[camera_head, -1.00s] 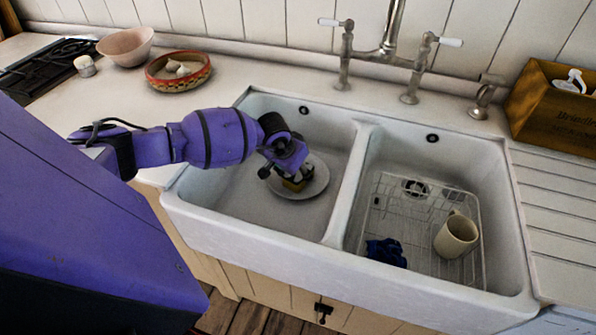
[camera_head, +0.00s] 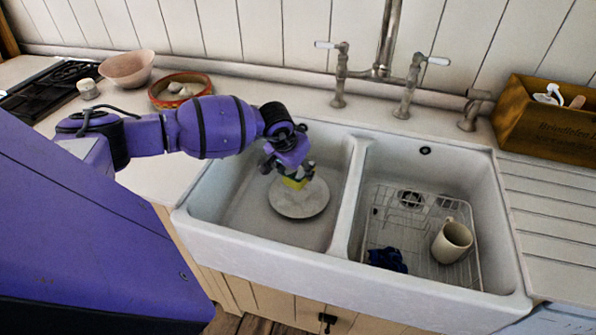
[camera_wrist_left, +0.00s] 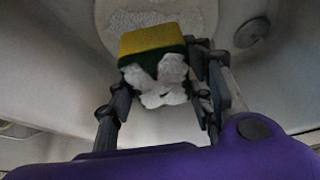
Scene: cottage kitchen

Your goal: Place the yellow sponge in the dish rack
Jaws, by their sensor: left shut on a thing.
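The yellow sponge (camera_head: 295,182) is in my left gripper (camera_head: 286,172), held above the plate (camera_head: 299,207) in the left basin. In the left wrist view the sponge (camera_wrist_left: 150,40) is yellow with a dark green side and white foam on it. The left gripper's fingers (camera_wrist_left: 165,98) are on either side of it there. The wire dish rack (camera_head: 376,214) stands in the right basin. It holds a beige mug (camera_head: 452,242) lying tilted and a dark blue cloth-like item (camera_head: 386,259). My right gripper is not in view.
The sink divider (camera_head: 350,200) stands between the two basins. Taps (camera_head: 407,85) rise behind the sink. A wooden box (camera_head: 545,120) is at the back right, with a ribbed drainboard (camera_head: 560,215) below it. Bowls (camera_head: 127,69) stand at the back left.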

